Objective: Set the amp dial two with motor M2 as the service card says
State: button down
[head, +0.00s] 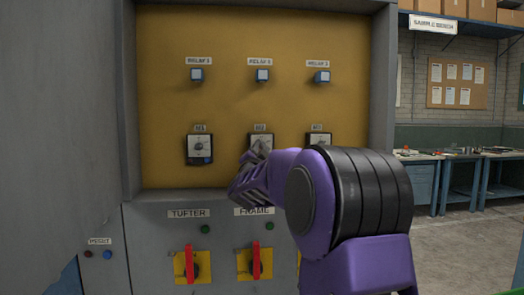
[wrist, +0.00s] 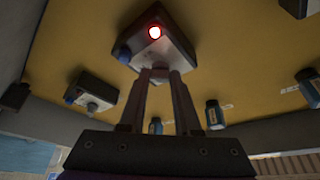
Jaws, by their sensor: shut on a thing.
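The amp dial unit of motor M2 (head: 261,142) is on the yellow panel, the middle of three, mostly hidden behind my gripper in the head view. In the wrist view the M2 unit (wrist: 172,47) is a grey-white box with a glowing red lamp (wrist: 155,32) and a blue button (wrist: 122,55). My gripper (wrist: 161,76) is shut on the small dial (wrist: 160,71) at the box's near edge; the fingers hide its pointer and scale. In the head view my gripper (head: 254,168) reaches M2 from below right. No readable service card shows.
The M1 unit (head: 199,147) is to the left and the M3 unit (head: 320,138) to the right, partly hidden. Several relays (head: 262,76) sit above. Red-handled switches (head: 189,264) are below. A pinboard with papers (head: 457,84) hangs far right, too small to read.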

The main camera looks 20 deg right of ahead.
jog(key=m+g, duration=0.1)
jog(key=m, duration=0.1)
jog(key=m+p, duration=0.1)
jog(key=m, duration=0.1)
jog(key=m+g+p, duration=0.1)
jog(key=m, duration=0.1)
jog(key=shift+a+r+g, duration=0.15)
jog(key=shift+r+g, duration=0.15)
jog(key=shift+r, duration=0.05)
jog(key=shift+m+g+p, duration=0.5)
jog(key=shift+m+p, duration=0.4)
jog(key=shift+m, duration=1.2)
jog(key=c, duration=0.6)
grip_release()
jog(key=v, duration=1.2)
